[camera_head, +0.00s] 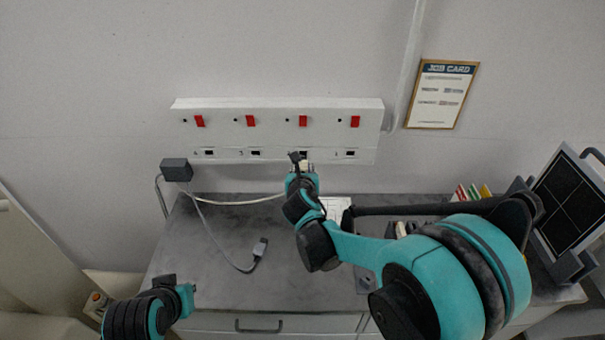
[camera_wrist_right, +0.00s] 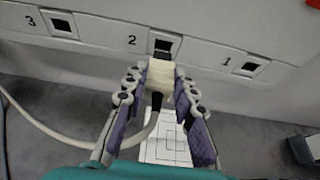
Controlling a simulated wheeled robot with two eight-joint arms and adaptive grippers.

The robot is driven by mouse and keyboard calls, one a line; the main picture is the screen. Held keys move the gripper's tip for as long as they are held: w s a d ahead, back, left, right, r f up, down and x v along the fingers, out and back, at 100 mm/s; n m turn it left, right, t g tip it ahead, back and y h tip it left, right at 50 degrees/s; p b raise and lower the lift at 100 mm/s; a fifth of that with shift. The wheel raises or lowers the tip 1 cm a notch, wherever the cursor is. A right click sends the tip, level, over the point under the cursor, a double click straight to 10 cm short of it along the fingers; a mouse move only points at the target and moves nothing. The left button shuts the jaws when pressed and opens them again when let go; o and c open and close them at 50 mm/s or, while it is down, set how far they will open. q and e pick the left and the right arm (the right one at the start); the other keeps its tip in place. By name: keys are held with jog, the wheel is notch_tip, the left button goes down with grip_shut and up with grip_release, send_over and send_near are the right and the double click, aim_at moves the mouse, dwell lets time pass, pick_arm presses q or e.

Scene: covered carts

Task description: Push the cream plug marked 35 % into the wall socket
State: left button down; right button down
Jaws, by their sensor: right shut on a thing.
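My right gripper (camera_head: 301,168) is raised to the wall socket strip (camera_head: 275,113). In the right wrist view its two fingers (camera_wrist_right: 160,88) are shut on a cream plug (camera_wrist_right: 161,72), with a dark cable end below it. The plug points at the socket numbered 2 (camera_wrist_right: 163,43). The dark opening still shows above the plug's front end; I cannot tell whether they touch. No 35 % mark is legible. My left gripper (camera_head: 180,290) is low at the left, away from the strip; its fingers are too unclear to judge.
Sockets 3 (camera_wrist_right: 61,25) and 1 (camera_wrist_right: 248,66) look empty. A pale cable runs left towards a grey box (camera_head: 177,170) at the strip's lower left. A grey connector (camera_head: 260,247) lies on the dark cart top (camera_head: 215,255). A job card (camera_head: 441,94) hangs at the right.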

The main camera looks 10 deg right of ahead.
aim_at(303, 158)
jog(key=shift+w, duration=0.15)
jog(key=shift+w, duration=0.2)
jog(key=shift+b, duration=0.3)
dwell(1.3)
jog(key=shift+w+d, duration=0.2)
jog(key=shift+w, duration=0.65)
jog(key=shift+w+d, duration=0.2)
jog(key=shift+w, duration=0.6)
jog(key=c, duration=1.2)
grip_release()
jog(key=shift+o, duration=0.2)
jog(key=shift+s, duration=0.1)
jog(key=v, duration=1.1)
jog(key=shift+s+r, duration=0.3)
